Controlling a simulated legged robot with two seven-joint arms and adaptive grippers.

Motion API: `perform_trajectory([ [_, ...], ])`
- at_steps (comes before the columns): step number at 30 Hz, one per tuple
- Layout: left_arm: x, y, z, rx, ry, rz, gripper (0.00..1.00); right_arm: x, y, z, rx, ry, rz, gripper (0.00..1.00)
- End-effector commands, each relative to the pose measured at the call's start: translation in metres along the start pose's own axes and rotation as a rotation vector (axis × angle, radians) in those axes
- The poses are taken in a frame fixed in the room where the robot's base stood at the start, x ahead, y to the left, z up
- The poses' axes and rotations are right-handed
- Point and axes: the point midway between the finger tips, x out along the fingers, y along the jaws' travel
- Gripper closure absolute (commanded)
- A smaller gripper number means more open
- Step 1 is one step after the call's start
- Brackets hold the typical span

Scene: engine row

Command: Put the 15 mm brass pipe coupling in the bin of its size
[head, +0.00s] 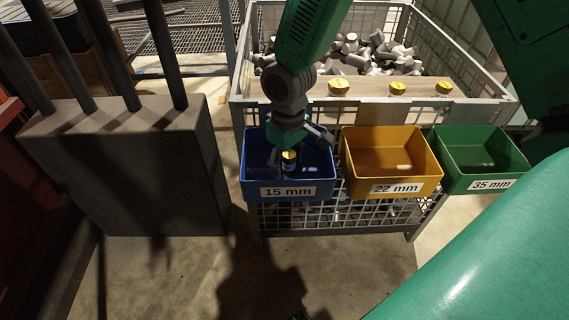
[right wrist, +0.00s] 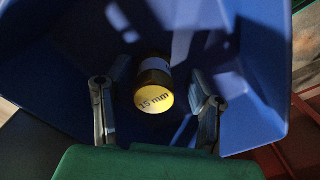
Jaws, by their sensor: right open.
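The brass coupling with a yellow "15 mm" top (right wrist: 153,99) is inside the blue bin (right wrist: 262,75). In the head view the coupling (head: 289,157) shows within the blue bin labelled "15 mm" (head: 321,188), its yellow end up. My right gripper (head: 296,147) reaches down into this bin from above. In the right wrist view the fingers of the right gripper (right wrist: 157,95) are open, one on each side of the coupling, with gaps between. The coupling's lower end is hard to make out in the shadow. My left gripper is not in view.
An orange bin labelled "22 mm" (head: 348,172) and a green bin labelled "35 mm" (head: 445,170) hang to the right, both empty. Behind, three yellow-topped pieces stand on a board (head: 370,87) across a mesh crate of grey cylinders (head: 380,55). A dark block (head: 130,165) stands left.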

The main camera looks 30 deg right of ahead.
Motion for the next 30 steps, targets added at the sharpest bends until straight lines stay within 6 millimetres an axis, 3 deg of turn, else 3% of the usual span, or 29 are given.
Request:
perform_trajectory([
  [9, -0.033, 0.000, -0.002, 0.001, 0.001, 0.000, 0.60, -0.073, -0.003, -0.001, 0.001, 0.003, 0.003, 0.51],
  [15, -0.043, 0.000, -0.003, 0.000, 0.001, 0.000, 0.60, -0.103, -0.002, -0.001, -0.001, 0.002, 0.002, 0.51],
  [30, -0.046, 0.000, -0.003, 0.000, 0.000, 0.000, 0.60, -0.112, -0.001, -0.001, 0.000, 0.000, 0.002, 0.51],
])
